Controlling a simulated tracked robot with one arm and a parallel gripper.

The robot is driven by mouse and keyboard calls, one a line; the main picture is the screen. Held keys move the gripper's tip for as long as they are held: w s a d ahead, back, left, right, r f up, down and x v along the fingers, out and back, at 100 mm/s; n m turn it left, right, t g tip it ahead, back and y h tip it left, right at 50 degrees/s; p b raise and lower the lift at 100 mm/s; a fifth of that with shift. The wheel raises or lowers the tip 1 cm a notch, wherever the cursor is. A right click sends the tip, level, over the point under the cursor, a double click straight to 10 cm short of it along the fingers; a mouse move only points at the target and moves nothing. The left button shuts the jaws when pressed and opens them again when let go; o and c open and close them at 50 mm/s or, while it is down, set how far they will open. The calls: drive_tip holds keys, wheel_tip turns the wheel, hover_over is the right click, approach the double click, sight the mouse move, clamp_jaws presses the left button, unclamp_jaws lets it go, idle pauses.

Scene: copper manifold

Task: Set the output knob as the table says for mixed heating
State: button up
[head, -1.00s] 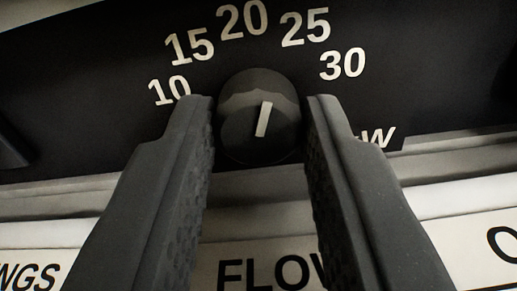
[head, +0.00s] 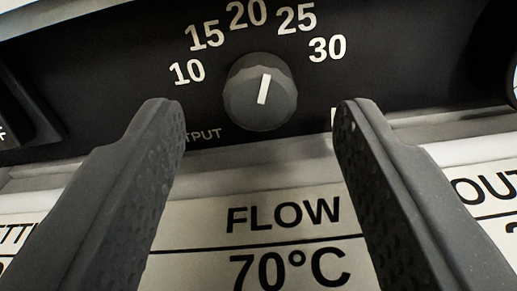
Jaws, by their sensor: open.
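The output knob (head: 260,95) is a dark round knob with a white pointer line, on a black panel (head: 400,60). Its scale reads 10, 15, 20, 25, 30, and the pointer leans slightly right of upright, roughly between 20 and 25. My gripper (head: 257,115) is open, its two dark textured fingers apart on the left and right, below and clear of the knob. The table (head: 285,190) below the panel shows a "FLOW" heading with "70°C" under it. Its other columns are cut off or covered by my fingers.
Another dark control (head: 22,112) is partly in view at the left edge, and a round dark part (head: 512,60) at the right edge. A pale ledge (head: 270,152) runs between panel and table.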

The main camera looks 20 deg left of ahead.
drive_tip(key=s+d+b, duration=0.1)
drive_tip(key=s+d, duration=0.1)
drive_tip(key=s, duration=0.9)
drive_tip(key=shift+s+b, duration=0.15)
drive_tip(key=shift+b, duration=0.2)
drive_tip(key=shift+d+f, duration=0.1)
